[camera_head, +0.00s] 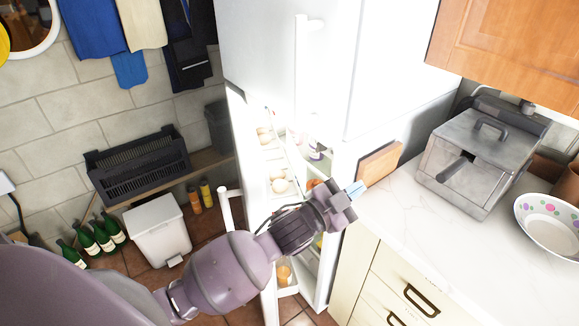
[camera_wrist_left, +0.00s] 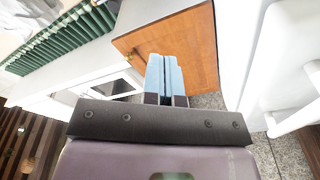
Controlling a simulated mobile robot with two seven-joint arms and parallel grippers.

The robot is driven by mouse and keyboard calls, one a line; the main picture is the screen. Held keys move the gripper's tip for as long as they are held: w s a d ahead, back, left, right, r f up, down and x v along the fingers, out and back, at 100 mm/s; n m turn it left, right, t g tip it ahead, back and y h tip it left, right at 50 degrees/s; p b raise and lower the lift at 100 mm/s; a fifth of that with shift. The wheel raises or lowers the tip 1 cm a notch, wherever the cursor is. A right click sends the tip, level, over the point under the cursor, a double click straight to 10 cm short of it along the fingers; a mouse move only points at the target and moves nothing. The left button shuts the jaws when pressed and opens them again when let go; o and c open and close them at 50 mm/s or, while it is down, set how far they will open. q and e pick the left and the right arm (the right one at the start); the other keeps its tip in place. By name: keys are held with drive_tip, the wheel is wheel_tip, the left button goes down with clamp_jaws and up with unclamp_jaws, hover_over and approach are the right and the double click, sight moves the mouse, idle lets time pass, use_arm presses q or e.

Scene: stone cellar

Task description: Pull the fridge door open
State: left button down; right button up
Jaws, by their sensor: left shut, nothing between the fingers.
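The white fridge (camera_head: 265,45) stands at the back centre. Its upper door is shut, with a vertical handle (camera_head: 303,65). The lower fridge door (camera_head: 268,300) stands open towards me, with lit racks holding eggs and other food. Its white handle (camera_head: 225,210) is on the left, outer side. My left gripper (camera_head: 356,190) reaches across the lower opening, with its blue fingertips near the counter's edge. It is shut and empty, apart from the handle. The wrist view shows the closed fingers (camera_wrist_left: 166,80) in front of an orange-brown panel (camera_wrist_left: 190,45). My right gripper is out of view.
A white counter (camera_head: 425,210) on the right holds a metal appliance (camera_head: 475,165) and a patterned bowl (camera_head: 550,222). A wooden board (camera_head: 380,165) is beside the fridge. On the left floor are a white bin (camera_head: 158,230) and several green bottles (camera_head: 100,238).

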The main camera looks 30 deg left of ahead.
use_arm(q)
drive_tip(key=d+r+m+g+h, duration=0.6)
drive_tip(key=d+r+m+h, duration=0.55)
drive_tip(key=r+m, duration=0.35)
drive_tip(key=s+d+m+g+y, duration=0.1)
drive_tip(key=s+d+m+g, duration=0.2)
drive_tip(key=m+g, duration=0.55)
drive_tip(key=s+d+m+g+y, duration=0.25)
drive_tip(key=m+g, duration=0.25)
drive_tip(key=m, duration=0.6)
drive_tip(key=a+f+m+y+b, duration=0.1)
drive_tip(key=a+f+m+y, duration=0.7)
drive_tip(key=a+m+y, duration=0.25)
drive_tip(key=w+a+r+m+t+y, duration=0.1)
drive_tip(key=w+a+m+y, duration=0.15)
drive_tip(key=a+y, duration=0.6)
drive_tip(key=w+a+m+y, duration=0.25)
drive_tip(key=a+y, duration=0.25)
drive_tip(key=a, duration=0.6)
drive_tip(key=s+x, duration=0.1)
drive_tip(key=x, duration=0.8)
drive_tip(key=shift+f+p, duration=0.15)
drive_tip(key=shift+p, duration=0.3)
